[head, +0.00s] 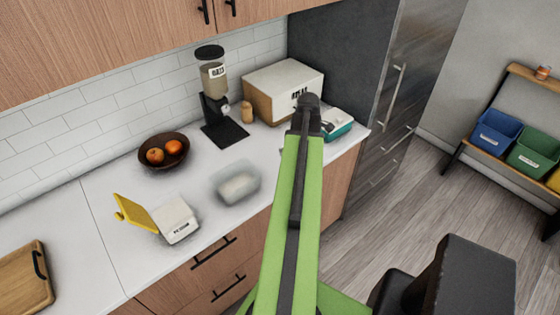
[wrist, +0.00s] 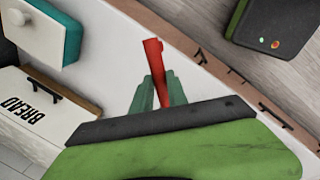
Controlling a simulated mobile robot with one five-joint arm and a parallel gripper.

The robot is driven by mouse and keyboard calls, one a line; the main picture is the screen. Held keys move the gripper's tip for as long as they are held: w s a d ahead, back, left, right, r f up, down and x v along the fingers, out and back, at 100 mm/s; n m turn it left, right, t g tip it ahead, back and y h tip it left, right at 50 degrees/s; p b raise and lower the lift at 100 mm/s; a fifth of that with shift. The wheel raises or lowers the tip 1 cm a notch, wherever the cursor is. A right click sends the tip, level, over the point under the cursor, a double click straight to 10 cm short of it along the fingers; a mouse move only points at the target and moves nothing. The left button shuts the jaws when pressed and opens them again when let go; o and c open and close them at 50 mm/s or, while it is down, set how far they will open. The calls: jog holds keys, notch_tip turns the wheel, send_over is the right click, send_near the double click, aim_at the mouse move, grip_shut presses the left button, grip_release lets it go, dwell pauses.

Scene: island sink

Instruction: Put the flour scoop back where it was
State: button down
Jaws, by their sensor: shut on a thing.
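My gripper (wrist: 157,92) is shut on a red, stick-like thing (wrist: 153,62), which appears to be the flour scoop. Its upper end sticks out beyond the fingertips over the white counter, and the rest is hidden between the fingers. In the head view my green arm reaches toward the counter, hiding the fingers and the scoop. A white tub (head: 176,220) with a raised yellow lid (head: 137,214) stands on the counter at left; its label is too small to read. I cannot see inside it.
A cloudy translucent container (head: 237,186) stands right of the tub. Behind are a fruit bowl (head: 164,149) and a dispenser (head: 214,95). The bread box (head: 283,88) and a teal-and-white box (head: 338,124) stand near my arm.

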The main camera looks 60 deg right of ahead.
jog(key=w+f+b, duration=0.1)
jog(key=w+f, duration=0.1)
jog(key=w, duration=0.1)
jog(key=w+d+f+b, duration=0.1)
jog(key=w+f+b, duration=0.1)
jog(key=w, duration=0.1)
jog(key=w+f+b, duration=0.2)
jog(key=w, duration=0.1)
jog(key=shift+w+d+f, duration=0.1)
jog(key=shift+w+d, duration=0.1)
jog(key=shift+d, duration=0.1)
jog(key=shift+w, duration=0.2)
notch_tip(320, 180, down, 4)
jog(key=b, duration=0.4)
jog(key=shift+f, duration=0.15)
jog(key=shift+r, duration=0.25)
jog(key=c, duration=1.7)
grip_release()
jog(key=shift+f, duration=0.15)
jog(key=shift+c, duration=0.2)
jog(key=o, duration=0.4)
jog(key=shift+o, duration=0.2)
jog(key=shift+r, duration=0.2)
notch_tip(320, 180, up, 12)
jog(key=s+a+p, duration=0.1)
jog(key=a+p, duration=0.1)
jog(key=p, duration=1)
jog(key=shift+f, duration=0.15)
